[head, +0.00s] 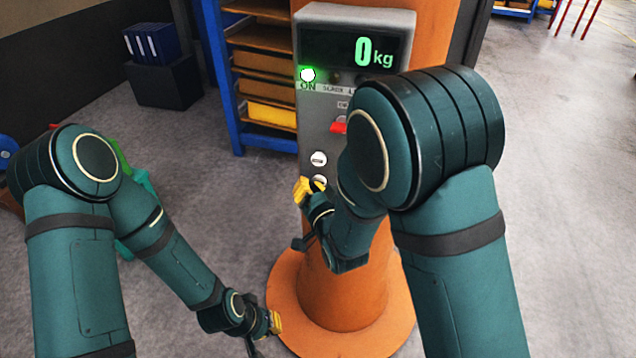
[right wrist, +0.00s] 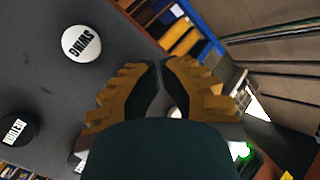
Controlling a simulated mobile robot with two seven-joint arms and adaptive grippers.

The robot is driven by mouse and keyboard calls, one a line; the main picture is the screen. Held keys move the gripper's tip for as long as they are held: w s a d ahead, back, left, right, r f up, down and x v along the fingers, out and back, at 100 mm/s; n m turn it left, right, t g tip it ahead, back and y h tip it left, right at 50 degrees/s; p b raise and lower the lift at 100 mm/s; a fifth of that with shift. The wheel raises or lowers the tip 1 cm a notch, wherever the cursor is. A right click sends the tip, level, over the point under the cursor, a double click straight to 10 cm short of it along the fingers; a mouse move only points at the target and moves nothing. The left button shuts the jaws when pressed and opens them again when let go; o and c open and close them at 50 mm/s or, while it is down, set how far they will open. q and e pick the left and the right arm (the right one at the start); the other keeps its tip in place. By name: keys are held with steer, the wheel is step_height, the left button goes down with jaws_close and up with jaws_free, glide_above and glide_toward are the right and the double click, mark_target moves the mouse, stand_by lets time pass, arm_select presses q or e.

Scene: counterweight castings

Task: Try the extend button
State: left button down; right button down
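A grey control panel (head: 322,135) is on an orange column; the right wrist view shows its face too (right wrist: 110,85). Two white round buttons (head: 318,159) show low on it in the head view, the lower partly behind my right gripper (head: 309,190). In the right wrist view, a white button reads SWING (right wrist: 81,43) and a dark one has a label starting RET (right wrist: 17,130). No extend label is readable. My right gripper's yellow fingertips nearly meet (right wrist: 161,68), with nothing held; contact with the panel is unclear. My left gripper (head: 274,322) is low beside the column base.
The display (head: 357,52) reads 0 kg, above a lit green ON lamp (head: 307,75) and a red switch (head: 339,126). The orange base (head: 345,340) flares at the floor. A blue rack (head: 217,75) with trays stands behind. Open floor (head: 560,180) lies right.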

steer(key=shift+s, duration=0.1)
stand_by(0.5)
steer(key=shift+s+a+b, duration=0.25)
steer(key=shift+s+b, duration=0.15)
steer(key=shift+s, duration=0.35)
steer(key=shift+s+a+b, duration=0.25)
steer(key=shift+s+b, duration=0.05)
steer(key=shift+s, duration=0.5)
steer(key=shift+s+a+b, duration=0.3)
steer(key=shift+s, duration=0.45)
steer(key=shift+s+a+b, duration=0.25)
steer(key=shift+s+b, duration=0.05)
steer(key=shift+s, duration=0.5)
